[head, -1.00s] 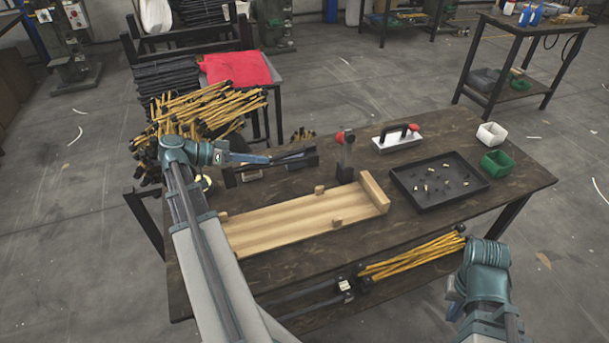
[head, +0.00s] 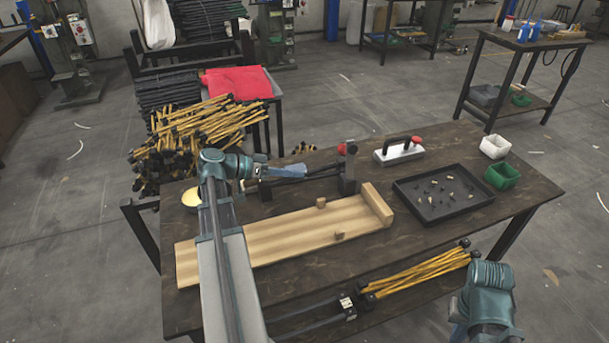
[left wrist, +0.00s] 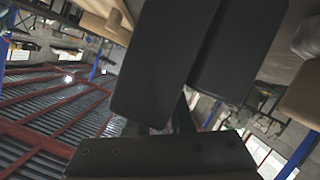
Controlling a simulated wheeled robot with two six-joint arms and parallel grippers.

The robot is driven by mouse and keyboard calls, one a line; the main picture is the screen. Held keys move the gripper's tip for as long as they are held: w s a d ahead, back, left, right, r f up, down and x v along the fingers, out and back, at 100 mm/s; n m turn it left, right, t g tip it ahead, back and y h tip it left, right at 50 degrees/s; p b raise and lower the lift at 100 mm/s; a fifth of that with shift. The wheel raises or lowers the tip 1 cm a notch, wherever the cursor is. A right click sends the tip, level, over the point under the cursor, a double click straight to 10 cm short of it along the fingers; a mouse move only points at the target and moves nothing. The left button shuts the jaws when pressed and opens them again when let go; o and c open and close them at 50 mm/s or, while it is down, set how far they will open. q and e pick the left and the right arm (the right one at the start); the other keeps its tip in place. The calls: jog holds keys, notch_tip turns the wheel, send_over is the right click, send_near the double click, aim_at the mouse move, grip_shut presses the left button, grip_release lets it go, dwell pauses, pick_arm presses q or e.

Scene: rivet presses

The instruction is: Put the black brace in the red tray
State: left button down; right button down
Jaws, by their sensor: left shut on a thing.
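The red tray (head: 237,83) shows as a flat red surface on a dark stand behind the table, farther back than my gripper. Dark slabs fill the left wrist view, where I cannot separate brace from fingers. My right arm is at lower right; its gripper does not show.
A wooden board (head: 250,236) with an end stop lies in front of the brace. A black parts tray (head: 407,213) and white and green bins (head: 503,176) stand at right. A pile of yellow-and-black rods (head: 190,135) stands between the table's left end and the red tray.

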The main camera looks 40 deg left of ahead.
aim_at(308, 172)
pick_arm(q)
jog(key=w+d, duration=0.2)
jog(key=w, duration=0.1)
jog(key=shift+d+f, duration=0.1)
jog(key=shift+d, duration=0.15)
jog(key=shift+a+f+b, duration=0.15)
jog(key=shift+f+b, duration=0.45)
jog(key=shift+b, duration=0.15)
jog(key=shift+s+r, duration=0.1)
jog(key=c, duration=1.2)
grip_release()
jog(key=shift+c, duration=0.2)
jog(key=o, duration=0.4)
